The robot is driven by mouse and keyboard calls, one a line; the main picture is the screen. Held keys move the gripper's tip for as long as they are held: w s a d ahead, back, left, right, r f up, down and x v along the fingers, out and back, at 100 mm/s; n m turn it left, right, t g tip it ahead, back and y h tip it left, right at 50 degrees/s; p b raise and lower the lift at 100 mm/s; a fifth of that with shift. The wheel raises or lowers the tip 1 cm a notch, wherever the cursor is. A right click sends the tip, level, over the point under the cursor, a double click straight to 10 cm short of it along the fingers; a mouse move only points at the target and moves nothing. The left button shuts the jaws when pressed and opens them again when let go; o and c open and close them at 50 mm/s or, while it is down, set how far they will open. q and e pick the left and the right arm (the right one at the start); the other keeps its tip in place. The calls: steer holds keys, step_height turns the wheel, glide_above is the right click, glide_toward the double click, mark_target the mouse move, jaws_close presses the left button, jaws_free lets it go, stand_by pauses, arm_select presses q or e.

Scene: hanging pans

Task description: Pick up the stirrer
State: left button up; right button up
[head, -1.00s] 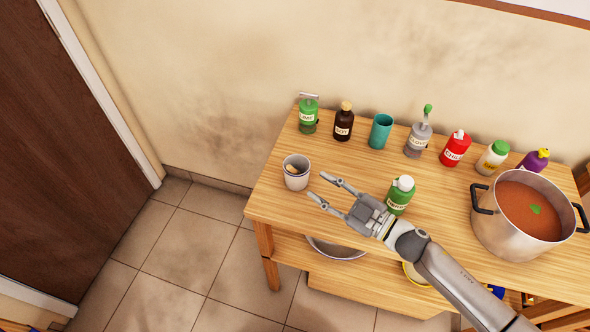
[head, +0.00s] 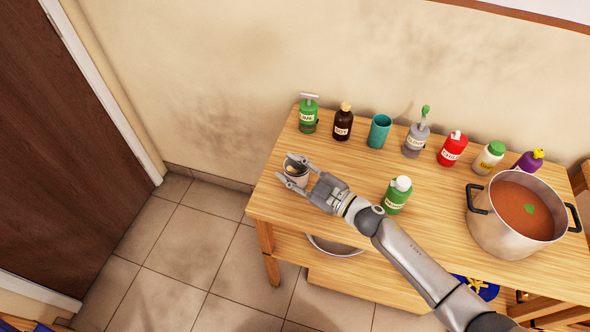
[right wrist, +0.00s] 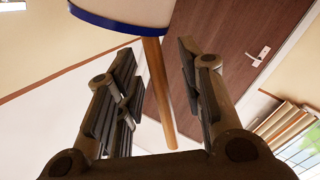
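The stirrer appears to be the wooden stick (right wrist: 158,95) that comes out of a white cup with a blue rim (right wrist: 125,10) in the right wrist view. In the right wrist view the fingers are spread, one on each side of the stick, with visible gaps. My left gripper is not in view.
The wooden table (head: 345,178) holds a green bottle (head: 395,197) beside my right forearm and a large pot of red soup (head: 510,230) at the right. Several bottles and a teal cup (head: 379,132) line the back.

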jaws_close()
steer(key=shift+r, duration=0.15)
